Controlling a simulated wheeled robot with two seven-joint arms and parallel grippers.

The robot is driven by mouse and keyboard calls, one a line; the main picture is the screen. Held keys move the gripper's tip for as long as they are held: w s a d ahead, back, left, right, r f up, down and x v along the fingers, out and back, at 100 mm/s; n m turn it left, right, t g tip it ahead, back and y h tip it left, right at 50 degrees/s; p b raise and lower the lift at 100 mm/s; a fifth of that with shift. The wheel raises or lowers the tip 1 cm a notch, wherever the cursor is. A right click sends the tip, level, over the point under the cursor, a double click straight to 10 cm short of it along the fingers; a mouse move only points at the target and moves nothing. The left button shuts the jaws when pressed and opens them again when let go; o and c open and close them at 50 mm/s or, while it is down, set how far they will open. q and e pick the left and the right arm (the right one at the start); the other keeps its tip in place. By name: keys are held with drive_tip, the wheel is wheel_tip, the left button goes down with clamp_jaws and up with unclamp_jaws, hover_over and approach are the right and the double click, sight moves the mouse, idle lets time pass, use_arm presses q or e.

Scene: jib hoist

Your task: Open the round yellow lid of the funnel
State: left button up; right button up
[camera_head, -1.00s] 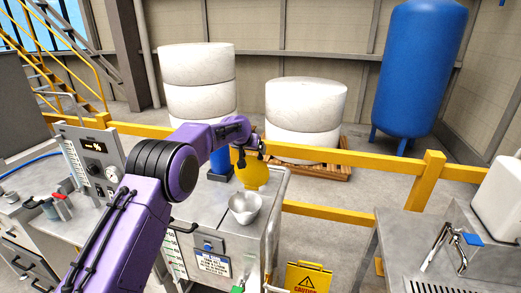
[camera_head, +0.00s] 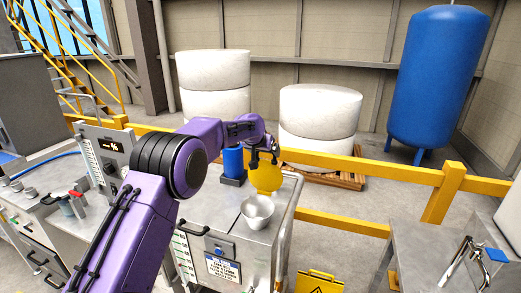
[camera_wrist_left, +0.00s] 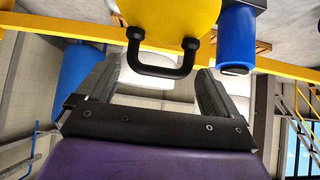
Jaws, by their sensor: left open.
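The round yellow lid (camera_head: 267,179) stands tilted up behind the small grey metal funnel (camera_head: 257,212), whose mouth shows uncovered on the steel cabinet top. In the left wrist view the lid (camera_wrist_left: 168,18) fills the top, with a black U-shaped handle (camera_wrist_left: 158,70) on it. My left gripper (camera_head: 264,157) is at the lid's upper edge in the head view. In the wrist view the left gripper (camera_wrist_left: 160,84) has its fingers spread apart, one on each side of the handle's bar, with gaps between. My right gripper is not in view.
A blue cylinder (camera_head: 233,161) stands on the cabinet just left of the lid. The steel cabinet (camera_head: 205,210) has a rail on its right side. A yellow barrier (camera_head: 400,176) runs behind. A yellow caution sign (camera_head: 319,284) stands at front right.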

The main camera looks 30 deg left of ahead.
use_arm(q)
drive_tip(key=b+v, duration=0.2)
drive_tip(key=v, duration=0.6)
drive_tip(key=shift+s+b, duration=0.2)
drive_tip(key=shift+b, duration=0.1)
